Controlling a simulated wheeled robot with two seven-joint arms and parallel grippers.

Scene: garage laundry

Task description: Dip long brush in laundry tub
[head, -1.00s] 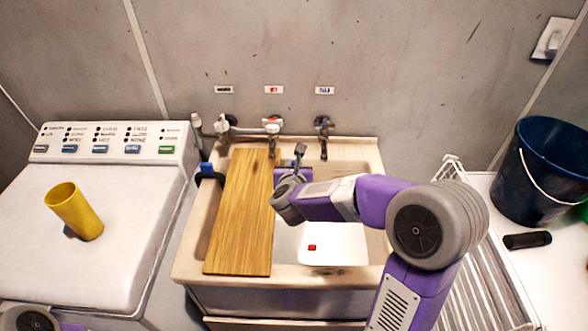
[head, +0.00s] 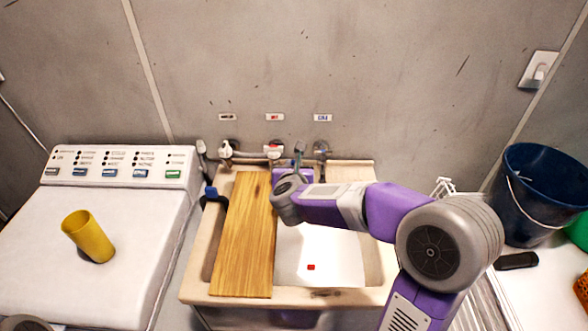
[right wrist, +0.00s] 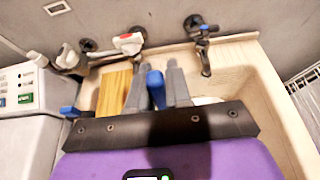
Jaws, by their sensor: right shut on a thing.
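The laundry tub (head: 185,286) stands in the middle of the head view; its rim also shows in the right wrist view (right wrist: 278,110). My right gripper (right wrist: 160,68) is over the back of the tub near the taps. Its fingers are shut on a narrow blue piece, apparently the long brush's handle (right wrist: 156,88). The brush's far end is hidden, so I cannot tell whether it touches the tub. In the head view my wrist hides most of the grip. My left gripper is out of view.
A wooden board (head: 243,240) covers the tub's left side. Taps (head: 320,150) line its back. A white washer (head: 90,290) with a tilted yellow cup (head: 88,236) is left. A dark blue bucket (head: 540,190) and black item (head: 516,261) are right.

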